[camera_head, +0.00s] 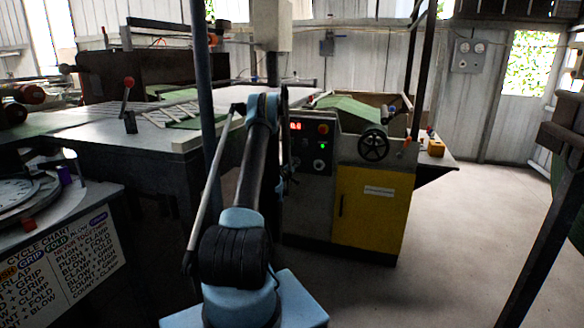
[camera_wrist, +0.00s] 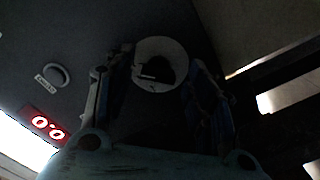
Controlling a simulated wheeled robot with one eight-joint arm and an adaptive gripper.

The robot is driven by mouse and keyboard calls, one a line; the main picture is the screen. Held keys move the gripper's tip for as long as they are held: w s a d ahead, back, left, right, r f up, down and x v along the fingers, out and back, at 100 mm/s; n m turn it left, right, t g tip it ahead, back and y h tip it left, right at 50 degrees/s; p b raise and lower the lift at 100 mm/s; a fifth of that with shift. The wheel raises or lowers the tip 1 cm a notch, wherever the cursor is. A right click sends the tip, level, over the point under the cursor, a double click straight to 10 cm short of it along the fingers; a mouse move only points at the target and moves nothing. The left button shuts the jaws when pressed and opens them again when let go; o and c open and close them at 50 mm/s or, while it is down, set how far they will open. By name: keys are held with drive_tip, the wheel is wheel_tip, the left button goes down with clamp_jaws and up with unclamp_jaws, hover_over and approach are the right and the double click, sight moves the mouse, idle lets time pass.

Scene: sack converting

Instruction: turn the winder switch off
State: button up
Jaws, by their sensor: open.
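A round switch with a pale plate and a dark knob (camera_wrist: 158,67) shows at the upper middle of the wrist view, on a dark panel. My gripper (camera_wrist: 150,85) is open, with one finger on each side of the switch in the picture. I cannot tell whether the fingers touch it, as the view is dark. In the head view, a pale round switch (camera_head: 318,165) sits low on the dark control panel (camera_head: 311,178) of the yellow-doored machine. My arm stands in front of the panel's left side, and my fingers cannot be made out there.
A red display (camera_wrist: 48,127) and a small oval fitting (camera_wrist: 55,75) lie left of the switch in the wrist view. In the head view, red (camera_head: 323,129) and green (camera_head: 322,146) buttons sit above the pale switch. A handwheel (camera_head: 374,145) projects on the right. Open floor lies right.

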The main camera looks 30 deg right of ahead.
drive_tip(key=shift+w, duration=0.15)
drive_tip(key=shift+d, duration=0.1)
drive_tip(key=shift+c, duration=0.5)
drive_tip(key=c, duration=1)
drive_tip(key=shift+o, duration=0.2)
drive_tip(key=shift+n, duration=4.3)
